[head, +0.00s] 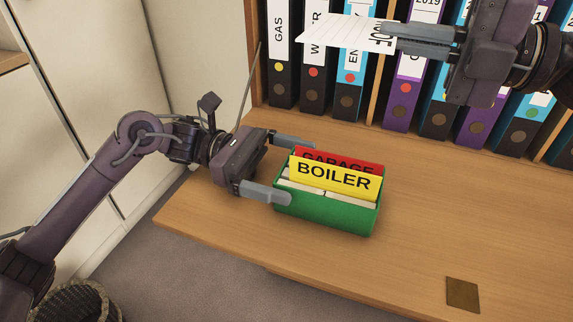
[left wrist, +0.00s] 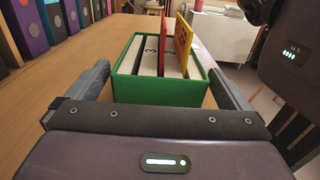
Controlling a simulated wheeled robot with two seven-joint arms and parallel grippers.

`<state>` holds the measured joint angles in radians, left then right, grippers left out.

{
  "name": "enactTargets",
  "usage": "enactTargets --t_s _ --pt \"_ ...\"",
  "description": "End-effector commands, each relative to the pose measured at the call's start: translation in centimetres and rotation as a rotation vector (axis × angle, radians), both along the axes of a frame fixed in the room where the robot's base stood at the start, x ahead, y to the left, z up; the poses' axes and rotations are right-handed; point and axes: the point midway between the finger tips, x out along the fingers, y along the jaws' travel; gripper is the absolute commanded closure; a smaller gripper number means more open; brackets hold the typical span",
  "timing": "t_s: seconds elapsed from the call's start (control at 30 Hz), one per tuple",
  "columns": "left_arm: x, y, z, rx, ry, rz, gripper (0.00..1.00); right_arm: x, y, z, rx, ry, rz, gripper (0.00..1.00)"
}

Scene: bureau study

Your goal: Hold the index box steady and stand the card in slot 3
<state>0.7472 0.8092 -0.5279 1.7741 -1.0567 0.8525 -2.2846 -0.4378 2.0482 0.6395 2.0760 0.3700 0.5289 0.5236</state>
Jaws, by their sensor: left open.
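The green index box (head: 325,212) stands on the desk with a yellow BOILER divider (head: 335,178) and a red GARAGE divider (head: 340,158) upright in it. White cards show inside the box (left wrist: 155,90) in the left wrist view; the slot numbers are only partly readable. My left gripper (head: 282,170) is open, its fingers on either side of the box's left end. I cannot tell whether they touch it. My right gripper (head: 390,38) is shut on a white lined card (head: 335,32), held above the desk, in front of the binders. Part of the card's dark lettering is hidden by the fingers.
A row of binders (head: 405,90) stands in a shelf along the back of the desk (head: 430,210). A small brown plate (head: 462,294) lies at the front right. A wicker basket (head: 75,303) is on the floor.

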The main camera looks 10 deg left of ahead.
Motion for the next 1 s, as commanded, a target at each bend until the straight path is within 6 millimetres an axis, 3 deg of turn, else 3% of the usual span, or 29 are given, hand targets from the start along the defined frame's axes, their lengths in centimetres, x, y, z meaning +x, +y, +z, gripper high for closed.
enactTargets --t_s 0.27,0.7,1.0 --pt "-0.03 -0.16 0.01 0.0 -0.001 0.0 0.0 0.0 0.0 0.01 0.0 0.0 0.0 1.0" --pt "-0.01 -0.12 0.01 0.0 -0.001 0.0 0.54 0.0 0.0 0.01 0.0 0.0 0.0 1.0" --pt "-0.01 -0.11 0.01 0.001 0.0 0.001 0.54 0.0 0.0 0.01 0.0 0.0 0.0 1.0"
